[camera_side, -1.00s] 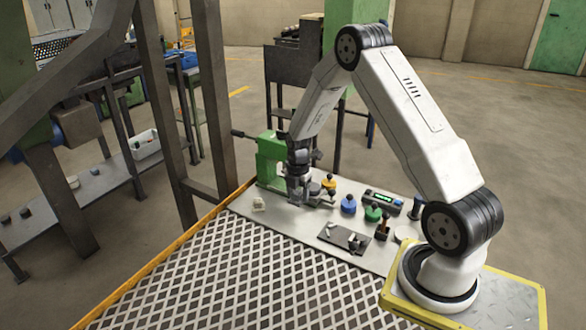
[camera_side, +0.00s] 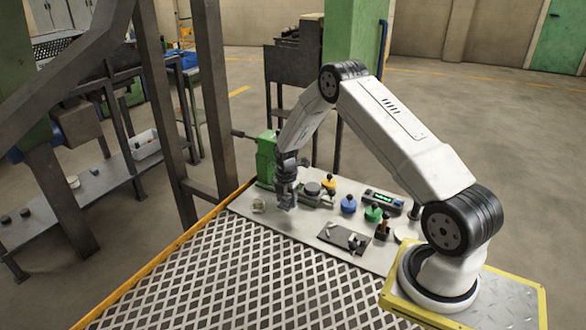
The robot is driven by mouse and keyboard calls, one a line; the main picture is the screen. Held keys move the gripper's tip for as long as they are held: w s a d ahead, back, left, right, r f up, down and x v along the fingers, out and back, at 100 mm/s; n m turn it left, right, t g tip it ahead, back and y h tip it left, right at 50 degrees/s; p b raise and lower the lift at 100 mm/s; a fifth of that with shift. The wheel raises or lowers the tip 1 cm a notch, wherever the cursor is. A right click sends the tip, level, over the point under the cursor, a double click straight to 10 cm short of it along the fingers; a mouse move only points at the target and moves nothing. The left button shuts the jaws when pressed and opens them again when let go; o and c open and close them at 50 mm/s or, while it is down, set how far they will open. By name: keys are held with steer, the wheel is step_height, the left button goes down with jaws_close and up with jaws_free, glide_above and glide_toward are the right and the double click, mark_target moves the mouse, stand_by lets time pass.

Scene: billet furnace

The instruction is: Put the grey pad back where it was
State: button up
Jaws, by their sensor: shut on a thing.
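A small pale block (camera_side: 258,206) lies on the plate to the left of my gripper.
A dark flat plate (camera_side: 343,238) lies in front. The perforated deck (camera_side: 240,285) is clear.

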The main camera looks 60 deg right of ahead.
mark_target(286, 206)
steer(key=shift+w+f, duration=0.2)
steer(key=shift+f, duration=1.55)
steer(key=shift+f, duration=0.1)
steer(key=o, duration=1.2)
steer(key=shift+o, duration=0.2)
step_height(286, 206, up, 12)
steer(key=shift+r, duration=0.1)
